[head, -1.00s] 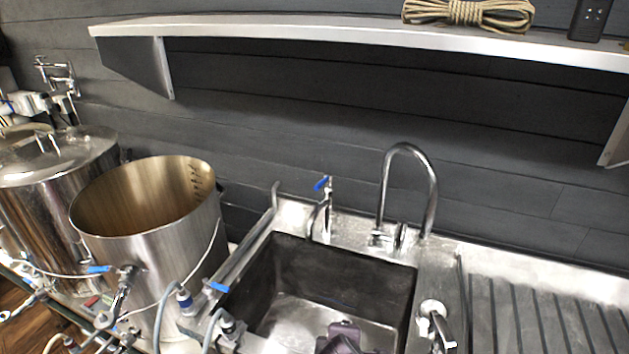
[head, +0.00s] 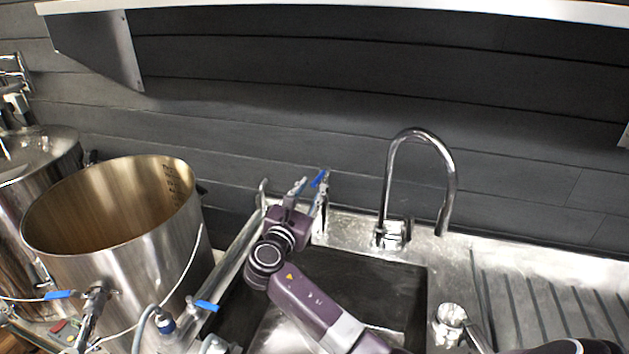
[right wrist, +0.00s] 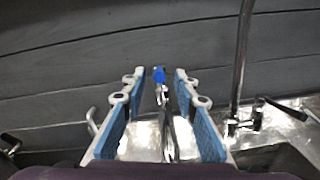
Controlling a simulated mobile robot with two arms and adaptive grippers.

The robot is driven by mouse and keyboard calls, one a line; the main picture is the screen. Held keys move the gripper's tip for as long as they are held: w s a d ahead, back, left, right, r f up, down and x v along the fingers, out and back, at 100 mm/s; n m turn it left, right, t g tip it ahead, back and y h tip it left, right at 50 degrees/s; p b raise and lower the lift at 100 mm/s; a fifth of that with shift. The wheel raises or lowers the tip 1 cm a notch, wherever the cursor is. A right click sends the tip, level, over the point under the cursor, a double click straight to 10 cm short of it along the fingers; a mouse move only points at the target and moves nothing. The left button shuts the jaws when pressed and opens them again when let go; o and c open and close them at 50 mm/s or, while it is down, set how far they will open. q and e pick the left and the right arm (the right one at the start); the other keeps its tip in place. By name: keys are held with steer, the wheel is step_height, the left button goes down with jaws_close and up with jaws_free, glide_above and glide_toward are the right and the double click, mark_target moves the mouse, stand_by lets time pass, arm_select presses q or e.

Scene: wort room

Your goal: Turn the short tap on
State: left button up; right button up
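The short tap (head: 325,200) with its blue lever (head: 319,178) stands at the back left of the sink. My right gripper (head: 308,187) is at the tap, its arm reaching up over the sink. In the right wrist view the gripper (right wrist: 160,98) is open, with the blue lever (right wrist: 160,75) and the tap body (right wrist: 165,120) showing between the two blue-padded fingers. Gaps show on both sides of the tap in that view. The tap's spout is largely hidden behind my gripper in the head view.
The tall curved tap (head: 390,180) stands to the right of the short tap. The sink (head: 400,290) lies below my arm. A large open steel pot (head: 120,250) stands at left, and a shelf (head: 350,8) runs above along the dark wall.

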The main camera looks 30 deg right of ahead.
mark_target(315, 180)
steer(key=x, duration=0.2)
steer(key=shift+w+d, duration=0.25)
steer(key=shift+w, duration=0.05)
steer(key=shift+w+d+f+p, duration=0.1)
steer(key=shift+w+d+p, duration=0.2)
steer(key=shift+w+d, duration=0.1)
steer(key=c, duration=0.7)
arm_select(q)
steer(key=shift+w+d+r, duration=0.1)
steer(key=shift+w+r, duration=0.4)
steer(key=shift+w, duration=0.1)
arm_select(e)
jaws_close()
arm_select(q)
steer(key=shift+s, duration=0.15)
